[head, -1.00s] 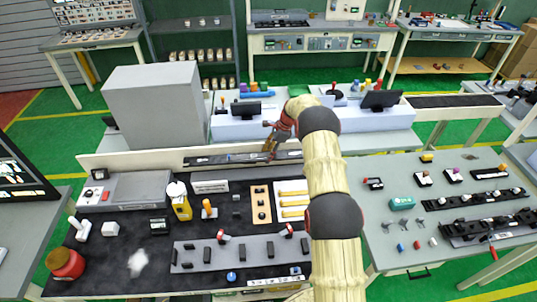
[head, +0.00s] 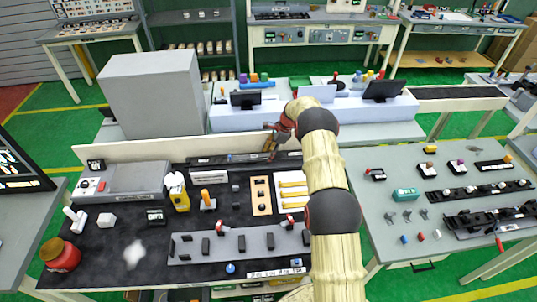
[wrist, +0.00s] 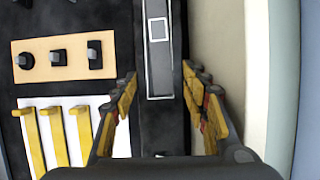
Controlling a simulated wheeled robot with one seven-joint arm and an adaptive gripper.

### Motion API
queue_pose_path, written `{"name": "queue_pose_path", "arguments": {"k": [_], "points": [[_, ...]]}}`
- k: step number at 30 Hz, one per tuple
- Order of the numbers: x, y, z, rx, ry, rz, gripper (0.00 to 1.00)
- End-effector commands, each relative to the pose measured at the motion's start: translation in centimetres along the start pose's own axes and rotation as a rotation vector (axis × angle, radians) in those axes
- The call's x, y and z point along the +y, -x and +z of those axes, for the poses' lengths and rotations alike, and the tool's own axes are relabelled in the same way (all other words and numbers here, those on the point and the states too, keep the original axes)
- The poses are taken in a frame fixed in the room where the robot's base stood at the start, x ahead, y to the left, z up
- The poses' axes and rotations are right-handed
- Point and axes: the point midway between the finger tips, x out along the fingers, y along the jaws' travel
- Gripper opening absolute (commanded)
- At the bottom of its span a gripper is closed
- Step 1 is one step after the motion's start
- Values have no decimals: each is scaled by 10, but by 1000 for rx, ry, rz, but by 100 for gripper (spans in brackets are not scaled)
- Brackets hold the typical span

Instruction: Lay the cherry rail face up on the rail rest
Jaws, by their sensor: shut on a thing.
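My gripper (head: 270,157) is at the back of the black bench, over a long narrow dark strip (head: 225,160) along its rear edge. In the wrist view my gripper's yellow-and-red fingers (wrist: 164,95) stand apart on either side of a long bar. I take this bar to be the cherry rail (wrist: 160,75), shut between the fingers; the contact is not clearly visible. It has a grey middle, black edges and a white square outline; no cherry colour shows. I cannot separate the rail rest from the dark strip, or tell whether the rail touches it.
A wooden plate with knobs (head: 261,197) and a white board with yellow hooks (head: 281,201) lie in front of the strip. A cream back wall (head: 130,151) runs behind. A yellow bottle (head: 178,197) and a grey plate with black clips (head: 220,257) stand nearer.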

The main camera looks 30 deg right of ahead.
Motion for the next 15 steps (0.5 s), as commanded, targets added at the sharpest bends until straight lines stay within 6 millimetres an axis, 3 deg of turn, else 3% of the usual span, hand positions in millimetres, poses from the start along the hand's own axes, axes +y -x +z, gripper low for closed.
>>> {"name": "queue_pose_path", "arguments": {"k": [4, 5, 15], "points": [[-1, 1, 0, 0, 0, -2, 4], [-1, 1, 0, 0, 0, -2, 46], [-2, 2, 1, 0, 0, -5, 66]]}}
